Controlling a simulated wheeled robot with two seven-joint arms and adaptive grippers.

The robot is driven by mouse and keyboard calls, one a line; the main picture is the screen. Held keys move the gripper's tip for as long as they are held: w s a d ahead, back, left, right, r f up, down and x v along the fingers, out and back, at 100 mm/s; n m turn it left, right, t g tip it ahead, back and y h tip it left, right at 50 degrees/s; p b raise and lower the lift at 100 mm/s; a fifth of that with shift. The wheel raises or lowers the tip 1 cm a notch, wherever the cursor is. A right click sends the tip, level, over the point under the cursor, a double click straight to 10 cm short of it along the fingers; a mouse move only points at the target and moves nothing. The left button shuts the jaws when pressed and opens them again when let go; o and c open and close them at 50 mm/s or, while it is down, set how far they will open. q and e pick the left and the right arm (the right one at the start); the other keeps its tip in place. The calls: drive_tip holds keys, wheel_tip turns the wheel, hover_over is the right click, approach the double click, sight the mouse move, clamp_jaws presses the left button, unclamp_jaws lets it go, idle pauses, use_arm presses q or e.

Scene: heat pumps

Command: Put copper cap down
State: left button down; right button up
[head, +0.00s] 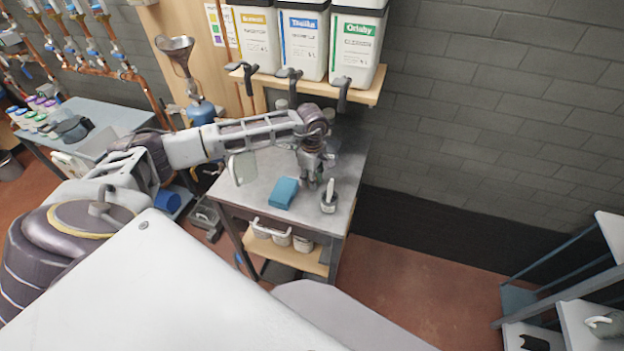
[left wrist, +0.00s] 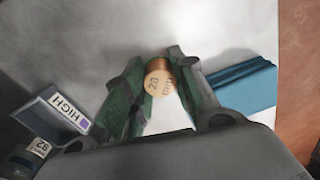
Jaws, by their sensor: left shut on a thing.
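The copper cap (left wrist: 158,84) is a small copper cylinder with "28" on its end face. My left gripper (left wrist: 157,68) is shut on it, with one dark green finger on each side. In the head view my left gripper (head: 311,180) points down at the grey metal worktable (head: 248,198), between the blue block and a small grey pot. The cap is too small to make out there. I cannot tell whether it touches the tabletop. My right gripper is not in view.
The blue block (head: 283,192) also lies right of the fingers in the wrist view (left wrist: 246,86). The grey pot (head: 328,202) has a pale handle. A holder labelled "HIGH" (left wrist: 55,108) is at the left. Large labelled containers (head: 302,42) stand on a shelf above.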

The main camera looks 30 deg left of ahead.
use_arm(q)
drive_tip(key=shift+f, duration=0.55)
drive_tip(key=c, duration=1.2)
unclamp_jaws()
drive_tip(key=shift+o, duration=0.2)
wheel_tip(320, 180, up, 7)
drive_tip(key=shift+r+b, duration=0.1)
drive_tip(key=shift+b, duration=0.3)
wheel_tip(320, 180, up, 3)
drive_tip(key=shift+r, duration=1.05)
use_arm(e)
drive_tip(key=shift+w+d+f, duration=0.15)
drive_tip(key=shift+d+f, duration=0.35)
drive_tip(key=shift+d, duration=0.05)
